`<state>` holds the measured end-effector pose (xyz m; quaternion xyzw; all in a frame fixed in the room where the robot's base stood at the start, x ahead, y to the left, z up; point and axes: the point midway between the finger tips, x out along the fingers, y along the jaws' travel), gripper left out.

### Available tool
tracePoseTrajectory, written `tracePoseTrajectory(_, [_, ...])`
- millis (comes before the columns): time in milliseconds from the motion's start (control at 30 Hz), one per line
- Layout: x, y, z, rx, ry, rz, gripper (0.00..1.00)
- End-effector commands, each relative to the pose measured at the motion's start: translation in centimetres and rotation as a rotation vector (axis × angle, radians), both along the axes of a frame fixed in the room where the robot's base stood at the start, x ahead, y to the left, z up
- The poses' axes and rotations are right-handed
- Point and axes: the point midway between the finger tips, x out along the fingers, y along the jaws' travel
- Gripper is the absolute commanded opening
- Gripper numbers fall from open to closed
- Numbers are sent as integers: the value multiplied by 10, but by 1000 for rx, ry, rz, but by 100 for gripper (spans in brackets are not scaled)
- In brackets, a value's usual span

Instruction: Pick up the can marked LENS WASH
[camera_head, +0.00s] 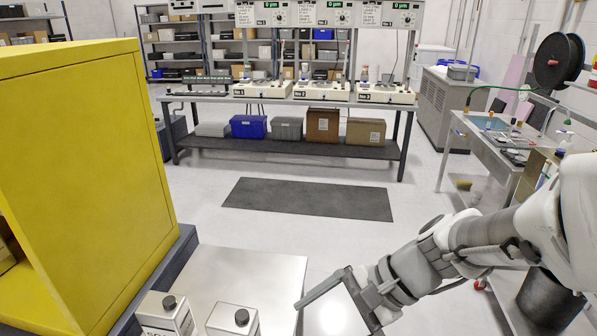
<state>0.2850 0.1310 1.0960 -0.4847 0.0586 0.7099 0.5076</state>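Two pale rectangular cans with black round caps stand upright side by side on a metal top at the bottom edge. The left can (165,314) shows part of a dark printed label, cut off by the frame. The right can (233,320) shows only its top and a sliver of its front. I cannot read which one is marked LENS WASH. My gripper (335,302) is to the right of both cans and apart from them. One finger reaches toward the lower left, set wide on the gripper body; the other is not clearly visible. No held object shows.
A yellow cabinet (80,180) stands close on the left beside the metal top (250,268). A dark mat (308,199) lies on open floor ahead. A workbench with machines (290,92) stands behind it. A cluttered side bench (490,135) is on the right.

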Motion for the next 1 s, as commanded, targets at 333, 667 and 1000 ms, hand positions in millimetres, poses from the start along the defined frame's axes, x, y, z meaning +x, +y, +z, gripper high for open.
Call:
tracePoseTrajectory(333, [60,34,-70,381,431,-431,100])
tracePoseTrajectory(667, [80,51,-89,470,529,-542,100])
tracePoseTrajectory(1000, [88,118,-118,469,528,-537,100])
